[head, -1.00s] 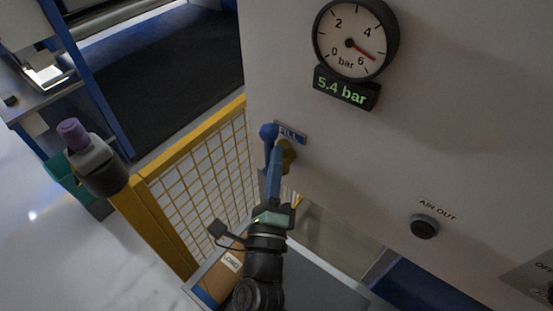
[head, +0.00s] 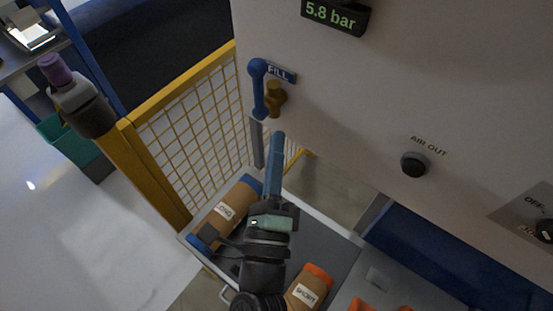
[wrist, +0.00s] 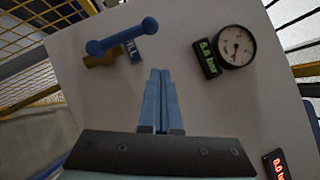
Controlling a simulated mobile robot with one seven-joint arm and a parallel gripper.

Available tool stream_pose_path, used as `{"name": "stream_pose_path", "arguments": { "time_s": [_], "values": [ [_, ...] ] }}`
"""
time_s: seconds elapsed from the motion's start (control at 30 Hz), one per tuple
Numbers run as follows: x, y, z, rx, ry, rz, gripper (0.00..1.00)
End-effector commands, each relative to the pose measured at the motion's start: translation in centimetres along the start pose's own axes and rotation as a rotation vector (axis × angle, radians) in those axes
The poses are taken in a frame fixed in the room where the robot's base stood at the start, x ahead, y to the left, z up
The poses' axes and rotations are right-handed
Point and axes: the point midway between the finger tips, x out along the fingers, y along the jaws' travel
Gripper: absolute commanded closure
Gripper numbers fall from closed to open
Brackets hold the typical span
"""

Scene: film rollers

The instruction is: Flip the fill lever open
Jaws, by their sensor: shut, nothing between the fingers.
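The blue fill lever (head: 258,92) has a round knob at its upper end and stands beside a brass valve fitting (head: 276,99) on the pale panel. A blue FILL label (head: 281,73) is next to it. In the wrist view the lever (wrist: 122,37) shows at the upper left, partly in front of the FILL label. My gripper (head: 278,136) is shut and empty, below and slightly right of the lever in the head view. It also shows in the wrist view (wrist: 160,74), apart from the lever.
A green display (head: 335,14) reads 5.8 bar; its dial gauge (wrist: 236,47) shows in the wrist view. An AIR OUT knob (head: 413,165) is on the right. A yellow mesh fence (head: 190,120) stands left. Below lie a LONG roll (head: 236,203) and a SHORT roll (head: 310,287).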

Motion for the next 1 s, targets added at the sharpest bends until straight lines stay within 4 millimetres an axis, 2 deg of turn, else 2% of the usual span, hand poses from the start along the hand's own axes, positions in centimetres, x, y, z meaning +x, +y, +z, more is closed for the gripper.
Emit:
{"name": "stream_pose_path", "arguments": {
  "time_s": [0.2, 0.83, 0.93, 1.0],
  "values": [
    [-1.3, -0.3, 0.0, -0.001, 0.000, 0.000, 1.00],
    [-1.4, -0.4, 0.1, -0.001, 0.000, 0.000, 1.00],
    [0.2, -2.0, 1.5, -0.091, -0.050, -0.039, 1.00],
    [1.9, -4.1, 3.3, -0.217, -0.104, -0.086, 1.00]
  ]
}}
